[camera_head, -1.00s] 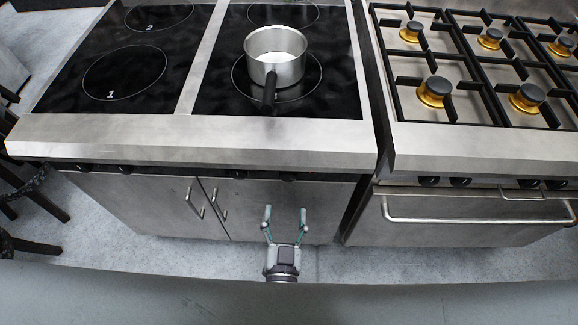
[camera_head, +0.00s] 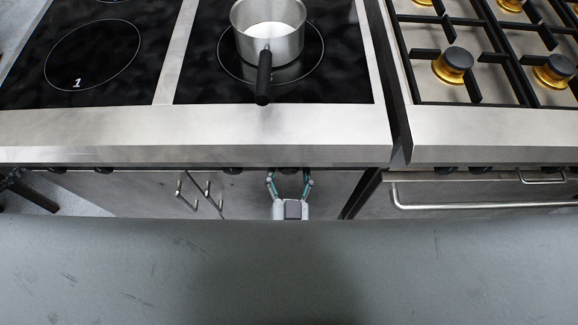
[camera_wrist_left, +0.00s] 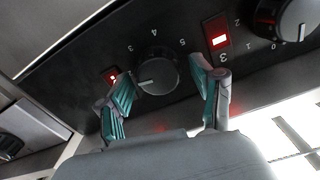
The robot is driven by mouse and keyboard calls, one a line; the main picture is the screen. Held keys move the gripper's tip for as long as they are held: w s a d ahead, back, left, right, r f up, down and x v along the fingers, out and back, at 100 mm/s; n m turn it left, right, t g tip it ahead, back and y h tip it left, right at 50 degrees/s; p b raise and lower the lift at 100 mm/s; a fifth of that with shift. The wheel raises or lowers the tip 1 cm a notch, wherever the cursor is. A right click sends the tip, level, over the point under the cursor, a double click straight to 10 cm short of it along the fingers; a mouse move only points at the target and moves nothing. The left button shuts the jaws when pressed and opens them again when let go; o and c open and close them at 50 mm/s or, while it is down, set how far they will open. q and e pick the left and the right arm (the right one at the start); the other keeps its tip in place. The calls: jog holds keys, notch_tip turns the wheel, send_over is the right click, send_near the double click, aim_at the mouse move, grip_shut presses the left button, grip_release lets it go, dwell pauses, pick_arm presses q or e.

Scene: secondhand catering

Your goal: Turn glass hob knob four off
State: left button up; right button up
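In the head view my left gripper (camera_head: 289,182) is at the front panel below the cooktop, at the rightmost hob knob (camera_head: 289,170), which is mostly hidden under the edge. In the left wrist view the open gripper (camera_wrist_left: 160,68) has one finger on each side of a black knob (camera_wrist_left: 158,72). The left finger is very close to it; I cannot tell if it touches. The knob's white pointer line points left, toward a lit red lamp (camera_wrist_left: 112,76). Figures 3, 4 and 5 show around it. My right gripper is not in view.
A second knob (camera_wrist_left: 283,18) and a lit red lamp (camera_wrist_left: 219,40) are at the wrist view's upper right. A steel saucepan (camera_head: 268,38) stands on the glass hob (camera_head: 195,85) above. A gas range (camera_head: 480,150) with an oven handle (camera_head: 480,204) is at the right.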

pick_arm(q)
jog(key=c, duration=1)
jog(key=shift+o, duration=0.2)
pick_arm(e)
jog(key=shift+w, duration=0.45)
